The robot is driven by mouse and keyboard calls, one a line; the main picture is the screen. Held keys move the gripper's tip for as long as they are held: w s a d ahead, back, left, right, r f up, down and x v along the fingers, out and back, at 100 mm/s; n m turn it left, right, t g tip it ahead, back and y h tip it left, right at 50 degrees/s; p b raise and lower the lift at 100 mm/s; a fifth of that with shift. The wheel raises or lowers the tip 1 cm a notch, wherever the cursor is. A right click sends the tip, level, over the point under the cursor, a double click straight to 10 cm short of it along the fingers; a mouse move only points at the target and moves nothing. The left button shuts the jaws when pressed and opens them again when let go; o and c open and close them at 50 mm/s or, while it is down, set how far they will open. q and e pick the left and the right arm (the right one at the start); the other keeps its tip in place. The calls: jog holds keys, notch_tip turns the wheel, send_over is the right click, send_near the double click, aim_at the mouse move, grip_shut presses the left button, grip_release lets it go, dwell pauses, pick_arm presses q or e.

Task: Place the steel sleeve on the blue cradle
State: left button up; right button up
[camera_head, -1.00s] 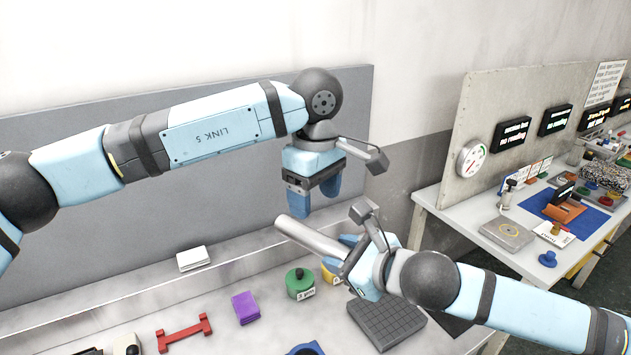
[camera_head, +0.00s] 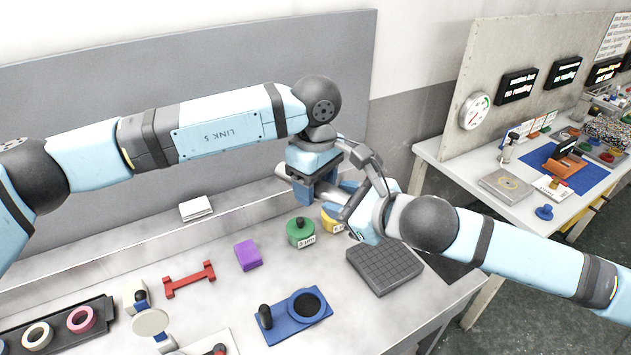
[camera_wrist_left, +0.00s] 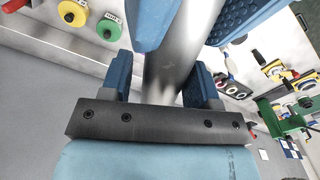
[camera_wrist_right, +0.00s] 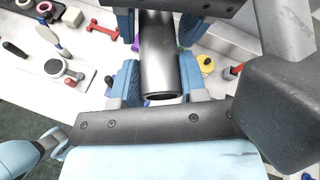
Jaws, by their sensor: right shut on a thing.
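The steel sleeve (camera_head: 283,171) is a plain grey tube held well above the bench. My right gripper (camera_head: 344,204) is shut on it; in the right wrist view the sleeve (camera_wrist_right: 159,60) runs between its fingers, its hollow end toward the camera. My left gripper (camera_head: 313,190) is around the sleeve from above, close beside the right one. In the left wrist view the sleeve (camera_wrist_left: 172,68) passes between its fingers, which look open with a slight gap. I cannot make out a blue cradle for certain; a blue base (camera_head: 300,322) with a black disc and knob lies at the front.
A red two-ended stand (camera_head: 190,280), a purple block (camera_head: 248,255), a green weight (camera_head: 300,232) and a dark gridded plate (camera_head: 385,266) stand on the bench. A black tray (camera_head: 60,328) holds rings. A second table (camera_head: 455,165) stands right.

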pick_arm(q)
jog(key=c, duration=0.7)
jog(key=shift+c, duration=0.9)
pick_arm(e)
jog(key=o, duration=1.1)
jog(key=shift+o, duration=0.2)
